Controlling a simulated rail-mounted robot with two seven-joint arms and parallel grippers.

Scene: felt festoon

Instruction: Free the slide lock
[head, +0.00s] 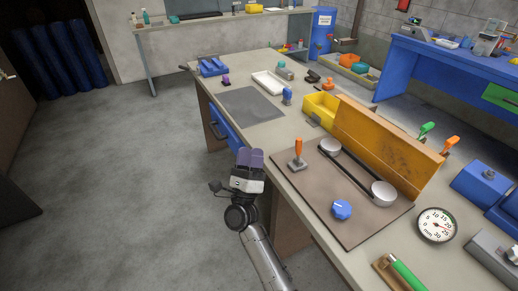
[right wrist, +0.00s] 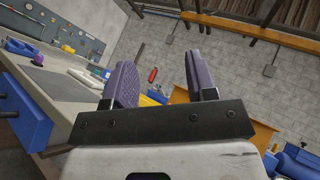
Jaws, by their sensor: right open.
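A brown panel (head: 348,222) lies on the workbench. It bears an orange-handled lever (head: 298,152) on a grey base, two silver pulleys (head: 330,146) (head: 383,193) joined by a dark belt, and a blue knob (head: 341,209). I cannot tell for certain which part is the slide lock. The orange handle stands upright. My right gripper (head: 250,160), with purple finger pads, is left of the panel, beside the bench's front edge and apart from the lever. In the right wrist view its fingers (right wrist: 161,82) are spread with nothing held between them. My left gripper is not in view.
A tall orange board (head: 385,145) stands behind the panel. A yellow bin (head: 320,108), blue bottle (head: 287,95), white tray (head: 268,84) and grey mat (head: 252,104) are farther along the bench. A dial gauge (head: 437,225) and green-handled tool (head: 405,272) lie nearer right. The left floor is clear.

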